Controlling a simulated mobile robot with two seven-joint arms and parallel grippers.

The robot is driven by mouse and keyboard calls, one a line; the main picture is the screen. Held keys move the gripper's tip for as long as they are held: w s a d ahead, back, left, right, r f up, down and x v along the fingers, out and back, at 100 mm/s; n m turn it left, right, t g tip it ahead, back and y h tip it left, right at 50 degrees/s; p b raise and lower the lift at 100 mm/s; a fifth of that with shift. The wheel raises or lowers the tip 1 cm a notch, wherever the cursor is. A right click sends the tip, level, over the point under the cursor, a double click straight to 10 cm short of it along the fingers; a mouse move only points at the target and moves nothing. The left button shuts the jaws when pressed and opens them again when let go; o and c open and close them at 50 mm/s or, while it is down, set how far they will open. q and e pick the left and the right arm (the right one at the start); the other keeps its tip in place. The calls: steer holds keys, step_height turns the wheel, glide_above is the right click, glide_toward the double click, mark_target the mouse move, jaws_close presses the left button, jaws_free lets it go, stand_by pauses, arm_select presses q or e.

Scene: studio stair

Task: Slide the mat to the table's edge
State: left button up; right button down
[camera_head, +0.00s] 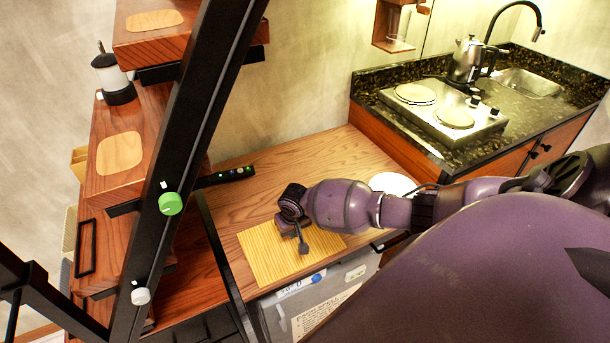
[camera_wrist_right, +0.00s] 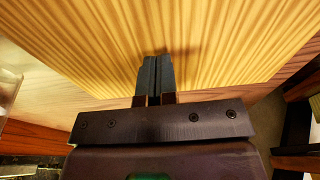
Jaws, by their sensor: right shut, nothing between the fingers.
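The mat (camera_head: 262,257) is a yellow, ribbed rectangle lying flat on the wooden table (camera_head: 335,153), near the table's front edge in the head view. In the right wrist view the mat (camera_wrist_right: 222,38) fills the upper part of the picture. My right gripper (camera_head: 304,248) is over the mat, with its fingers pointing down. The wrist view shows its two fingertips (camera_wrist_right: 157,62) together, with nothing between them, against the ribbed surface. I cannot tell whether they press on it. My arm hides part of the mat's back right. My left gripper is not in view.
A white plate (camera_head: 393,184) lies to the right on the table, partly behind my arm. A black stair rail (camera_head: 180,180) and wooden steps are at left. A counter with hotplates (camera_head: 455,118) adjoins at right.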

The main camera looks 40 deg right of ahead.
steer(key=shift+s+r+p, duration=0.15)
steer(key=shift+r+p, duration=0.05)
steer(key=shift+p, duration=0.55)
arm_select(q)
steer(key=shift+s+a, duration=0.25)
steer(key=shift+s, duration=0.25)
arm_select(e)
steer(key=s+a, duration=0.1)
steer(key=s, duration=0.2)
steer(key=s+a, duration=0.1)
steer(key=s, duration=0.3)
steer(key=s+a, duration=0.1)
steer(key=s, duration=0.3)
steer(key=shift+s, duration=0.25)
